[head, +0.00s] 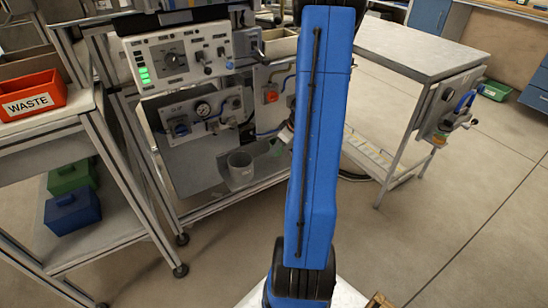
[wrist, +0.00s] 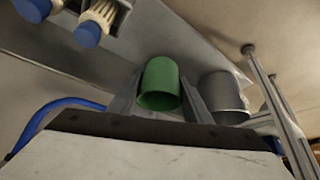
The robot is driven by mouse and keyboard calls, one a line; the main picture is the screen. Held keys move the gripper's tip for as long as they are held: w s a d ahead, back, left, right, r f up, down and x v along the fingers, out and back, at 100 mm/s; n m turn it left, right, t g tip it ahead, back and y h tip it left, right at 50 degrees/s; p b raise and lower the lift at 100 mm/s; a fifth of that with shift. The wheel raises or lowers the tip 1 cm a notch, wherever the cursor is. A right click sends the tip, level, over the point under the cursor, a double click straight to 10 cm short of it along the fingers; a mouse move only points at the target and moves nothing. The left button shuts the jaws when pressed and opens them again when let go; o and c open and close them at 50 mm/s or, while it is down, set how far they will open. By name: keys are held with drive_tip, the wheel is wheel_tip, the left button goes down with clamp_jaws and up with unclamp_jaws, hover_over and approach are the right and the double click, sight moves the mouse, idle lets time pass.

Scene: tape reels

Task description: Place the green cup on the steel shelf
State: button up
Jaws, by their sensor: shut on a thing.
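My gripper (wrist: 160,98) is shut on the green cup (wrist: 160,78), one grey finger on each side of it. In the wrist view the cup's open mouth is turned toward the camera. The steel shelf (head: 212,200) is the low grey shelf of the metal frame. I cannot tell whether the green cup touches it.
A grey cup (head: 240,166) stands on the shelf, close right of the green cup in the wrist view (wrist: 222,98). A control panel (head: 178,54) and gauge panel (head: 202,110) are above and behind. A red WASTE bin (head: 31,95) sits on the left cart.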

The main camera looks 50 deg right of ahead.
sight(277, 162)
drive_tip(key=shift+d+f, duration=0.1)
drive_tip(key=shift+f, duration=2.5)
drive_tip(key=shift+f, duration=0.1)
drive_tip(key=o, duration=1)
drive_tip(key=shift+o, duration=0.2)
drive_tip(key=v, duration=1.2)
